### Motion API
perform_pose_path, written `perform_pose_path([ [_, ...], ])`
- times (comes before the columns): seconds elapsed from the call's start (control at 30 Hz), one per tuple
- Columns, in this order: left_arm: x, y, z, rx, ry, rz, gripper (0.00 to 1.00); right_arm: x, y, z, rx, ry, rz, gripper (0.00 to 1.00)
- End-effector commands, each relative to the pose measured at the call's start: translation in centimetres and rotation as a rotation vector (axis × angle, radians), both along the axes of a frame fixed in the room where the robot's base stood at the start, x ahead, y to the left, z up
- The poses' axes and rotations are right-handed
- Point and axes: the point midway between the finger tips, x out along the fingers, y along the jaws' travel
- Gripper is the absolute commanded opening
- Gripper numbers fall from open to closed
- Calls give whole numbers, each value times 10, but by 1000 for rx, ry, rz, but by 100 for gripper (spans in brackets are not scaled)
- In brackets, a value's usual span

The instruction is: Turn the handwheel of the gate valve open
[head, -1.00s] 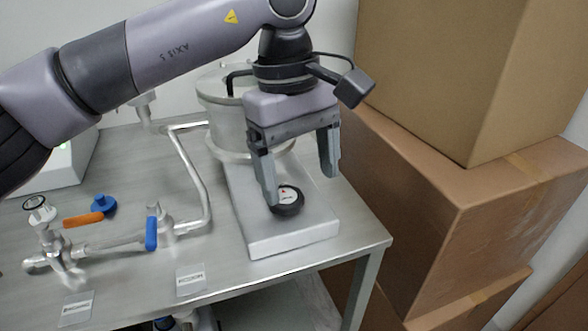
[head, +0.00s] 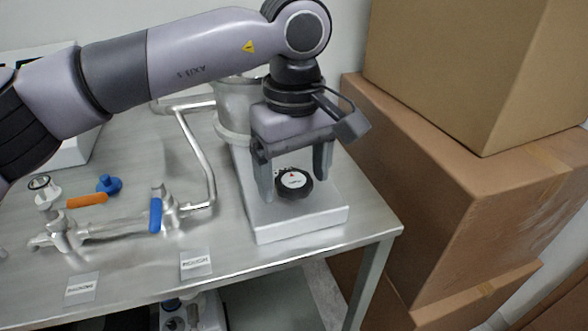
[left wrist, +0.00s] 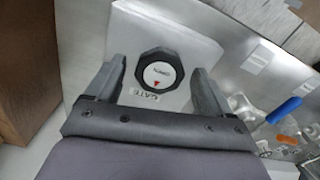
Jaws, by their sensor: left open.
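The gate valve's handwheel (head: 294,183) is a black knob with a white face and a small red mark, on the front of a pale metal block (head: 300,222). In the left wrist view the handwheel (left wrist: 160,70) lies between and just beyond the fingertips, beside a "GATE" label (left wrist: 140,96). My left gripper (head: 295,190) is open, with one finger on each side of the handwheel; the left wrist view shows gaps between the fingers and the wheel. I cannot tell how high the fingertips are over the block. My right gripper is not in view.
A metal chamber (head: 235,112) stands behind the block. Left on the table are pipework with a blue lever (head: 155,215), an orange handle (head: 88,200) and a blue knob (head: 109,184). Stacked cardboard boxes (head: 480,200) stand close to the table's right edge.

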Motion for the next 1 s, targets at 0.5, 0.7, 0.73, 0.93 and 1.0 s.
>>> perform_pose_path([
  [0.5, 0, 0, 0, -1, 1, 16, 26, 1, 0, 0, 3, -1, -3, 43],
  [0.7, 0, 0, 0, 0, 1, 90, 26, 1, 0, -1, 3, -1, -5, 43],
  [0.73, 0, 0, 0, 0, 1, 107, 26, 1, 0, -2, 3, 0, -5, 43],
  [0.93, 0, 0, 0, 0, 1, 263, 26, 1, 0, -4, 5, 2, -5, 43],
  [1.0, 0, 0, 0, 0, 1, 328, 26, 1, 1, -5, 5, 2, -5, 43],
])
